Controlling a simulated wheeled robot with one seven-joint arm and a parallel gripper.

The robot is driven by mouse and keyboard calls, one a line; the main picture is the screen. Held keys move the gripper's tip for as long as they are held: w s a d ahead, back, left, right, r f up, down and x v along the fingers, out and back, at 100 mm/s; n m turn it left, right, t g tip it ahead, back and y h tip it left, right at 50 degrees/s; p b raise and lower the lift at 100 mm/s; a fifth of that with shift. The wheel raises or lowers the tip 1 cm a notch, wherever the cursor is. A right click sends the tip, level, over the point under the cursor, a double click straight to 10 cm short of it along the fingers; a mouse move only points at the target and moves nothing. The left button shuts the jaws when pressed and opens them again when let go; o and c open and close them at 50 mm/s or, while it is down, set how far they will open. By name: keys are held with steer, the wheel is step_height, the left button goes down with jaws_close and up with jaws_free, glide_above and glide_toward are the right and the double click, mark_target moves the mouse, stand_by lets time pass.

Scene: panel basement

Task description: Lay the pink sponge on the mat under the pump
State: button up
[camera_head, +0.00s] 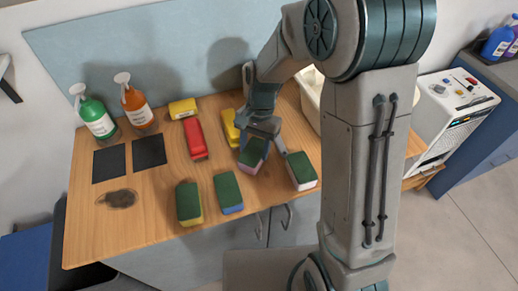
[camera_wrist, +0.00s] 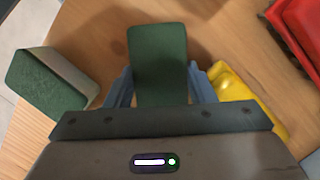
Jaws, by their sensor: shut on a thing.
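The pink sponge (camera_head: 253,153) has a dark green top and a pink lower side. My gripper (camera_head: 262,141) is shut on it over the right half of the wooden counter. In the wrist view the sponge's green face (camera_wrist: 158,62) shows between my two fingers (camera_wrist: 160,88); its pink side is hidden there. I cannot tell whether it touches the counter. Two dark square mats, a left one (camera_head: 109,163) and a right one (camera_head: 149,151), lie flat and bare on the counter's left. A green pump bottle (camera_head: 95,115) and an orange pump bottle (camera_head: 136,106) stand just behind them.
A yellow-sided sponge (camera_head: 188,203), a blue-sided sponge (camera_head: 228,193) and a white-sided sponge (camera_head: 301,170) stand near the front edge. A red object (camera_head: 195,138) and yellow objects (camera_head: 183,108) (camera_head: 230,127) lie farther back. A dark stain (camera_head: 120,198) marks the counter before the mats.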

mark_target(252, 153)
step_height(252, 153, up, 5)
steer(key=shift+f+b, duration=0.1)
steer(key=shift+b, duration=0.2)
steer(key=s+d+r, duration=0.1)
steer(key=d+r, duration=0.2)
steer(key=d, duration=0.2)
steer(key=s+d+r+b, duration=0.1)
steer(key=s+d+r, duration=0.1)
steer(key=d, duration=0.4)
steer(key=shift+d+r, duration=0.2)
steer(key=shift+r, duration=0.65)
